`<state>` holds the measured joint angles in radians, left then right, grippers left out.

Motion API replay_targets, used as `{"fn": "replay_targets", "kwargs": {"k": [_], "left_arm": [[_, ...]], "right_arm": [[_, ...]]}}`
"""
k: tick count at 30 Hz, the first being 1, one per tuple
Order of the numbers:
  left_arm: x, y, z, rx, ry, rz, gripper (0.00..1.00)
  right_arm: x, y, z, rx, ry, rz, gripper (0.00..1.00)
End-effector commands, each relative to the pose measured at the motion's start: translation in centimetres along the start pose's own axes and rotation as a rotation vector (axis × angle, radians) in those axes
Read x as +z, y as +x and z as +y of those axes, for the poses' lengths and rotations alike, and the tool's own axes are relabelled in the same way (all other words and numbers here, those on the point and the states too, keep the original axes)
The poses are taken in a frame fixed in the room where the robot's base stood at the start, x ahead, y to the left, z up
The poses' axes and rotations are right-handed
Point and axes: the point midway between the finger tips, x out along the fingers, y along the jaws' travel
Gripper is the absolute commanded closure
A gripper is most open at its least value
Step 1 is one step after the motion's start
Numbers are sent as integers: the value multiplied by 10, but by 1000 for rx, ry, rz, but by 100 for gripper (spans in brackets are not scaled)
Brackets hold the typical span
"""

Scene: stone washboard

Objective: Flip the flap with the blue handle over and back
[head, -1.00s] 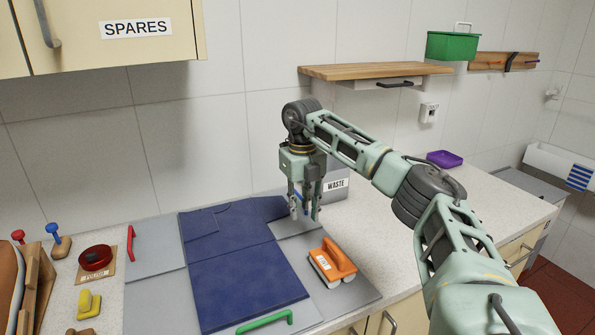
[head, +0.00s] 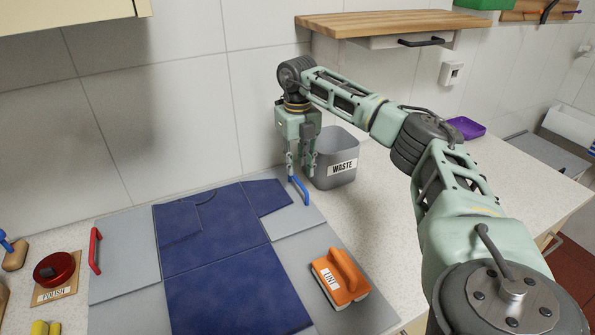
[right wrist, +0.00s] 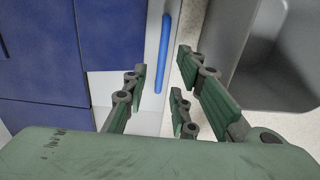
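The blue handle (head: 299,190) is fixed near the right edge of the grey flap (head: 292,219) at the back right, which lies flat under the shirt's sleeve. My right gripper (head: 299,174) points down over the handle's far part, and its fingers are apart. In the right wrist view the blue handle (right wrist: 163,55) runs between the open fingers (right wrist: 160,78), with visible space on both sides. The dark blue shirt (head: 215,245) lies flat across the board. My left gripper is not in view.
The grey waste bin (head: 334,150) stands just right of my right gripper, close to the fingers. An orange lint brush (head: 340,277) lies on the board's front right. A red handle (head: 95,250) is at the left. A wooden shelf (head: 395,22) is above.

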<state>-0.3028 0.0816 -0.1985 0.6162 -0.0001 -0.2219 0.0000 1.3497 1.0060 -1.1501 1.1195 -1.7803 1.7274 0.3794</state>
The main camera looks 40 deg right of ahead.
Motion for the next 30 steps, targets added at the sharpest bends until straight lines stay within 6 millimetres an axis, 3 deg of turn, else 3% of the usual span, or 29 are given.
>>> {"fn": "replay_targets", "kwargs": {"k": [7,17,26,30], "left_arm": [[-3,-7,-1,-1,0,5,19],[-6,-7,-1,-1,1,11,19],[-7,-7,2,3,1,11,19],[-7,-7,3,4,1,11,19]], "right_arm": [[0,32,0,0,0,1,74],[0,39,0,0,0,-1,74],[0,38,0,0,0,-1,98],[0,38,0,1,0,-1,100]]}}
